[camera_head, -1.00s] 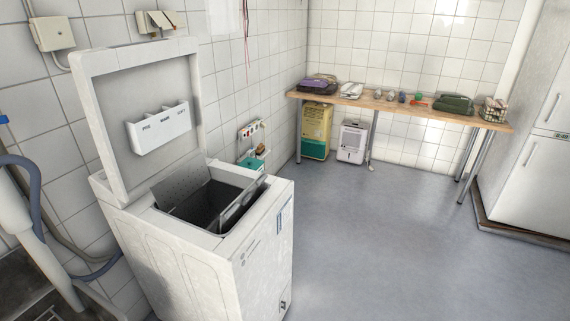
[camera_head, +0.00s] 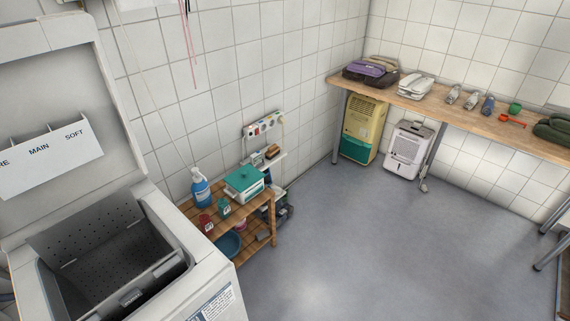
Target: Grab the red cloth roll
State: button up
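I cannot make out a red cloth roll for certain. A small upright red item with a pale label (camera_head: 206,223) stands on the top of the low wooden shelf (camera_head: 262,200), beside a similar green one (camera_head: 224,208). A pinkish red item (camera_head: 241,225) shows partly on the level below; its shape is unclear. An orange-red object with a handle-like shape (camera_head: 512,120) lies on the long wooden table (camera_head: 455,111). My gripper is not in view.
The open top-loading washer (camera_head: 190,275) fills the lower left, right by the shelf. A blue bottle (camera_head: 201,188) and a teal-lidded box (camera_head: 244,182) share the shelf top. A yellow unit (camera_head: 361,130) and a white dehumidifier (camera_head: 408,150) stand under the table. The middle floor (camera_head: 390,240) is clear.

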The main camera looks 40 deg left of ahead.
aim_at(207, 226)
jog(key=i, duration=1.75)
jog(key=u, duration=3)
